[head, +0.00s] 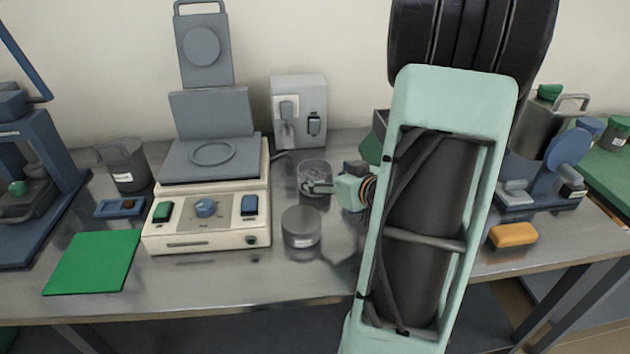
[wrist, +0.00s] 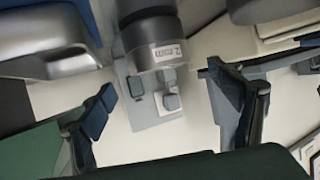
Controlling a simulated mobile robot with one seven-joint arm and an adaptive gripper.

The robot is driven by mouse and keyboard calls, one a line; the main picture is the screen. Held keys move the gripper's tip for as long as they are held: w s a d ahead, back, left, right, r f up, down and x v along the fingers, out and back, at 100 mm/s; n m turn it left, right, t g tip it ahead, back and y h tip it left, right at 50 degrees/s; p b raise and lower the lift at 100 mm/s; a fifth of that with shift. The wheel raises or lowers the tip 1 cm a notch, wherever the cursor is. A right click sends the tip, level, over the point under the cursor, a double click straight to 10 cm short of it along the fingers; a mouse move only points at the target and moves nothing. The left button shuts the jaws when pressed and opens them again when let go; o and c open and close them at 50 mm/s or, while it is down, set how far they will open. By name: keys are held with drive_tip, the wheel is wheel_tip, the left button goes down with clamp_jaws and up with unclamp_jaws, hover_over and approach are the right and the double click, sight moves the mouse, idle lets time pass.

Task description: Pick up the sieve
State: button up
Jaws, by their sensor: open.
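A small, round, grey-walled vessel that looks like the sieve (head: 314,172) stands on the bench beside the cream heater. In the wrist view a grey metallic cylinder (wrist: 150,30) with a white label shows at the top middle, beyond and between my spread fingers. My gripper (head: 322,188) comes in low from the right and partly covers the vessel in the head view. In the wrist view my gripper (wrist: 168,98) is open, with nothing between its fingertips. I cannot tell whether a finger touches the vessel.
The cream heater (head: 205,215) is close on the left. A grey switch box (head: 299,110) is behind. A yellow block (head: 513,236) lies right of my arm. The bench front is clear.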

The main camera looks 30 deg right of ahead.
sight(308, 166)
drive_tip(key=b+x, duration=0.1)
drive_tip(key=x, duration=0.5)
drive_tip(key=shift+w+f, duration=0.1)
drive_tip(key=shift+w, duration=0.15)
drive_tip(key=c, duration=1.3)
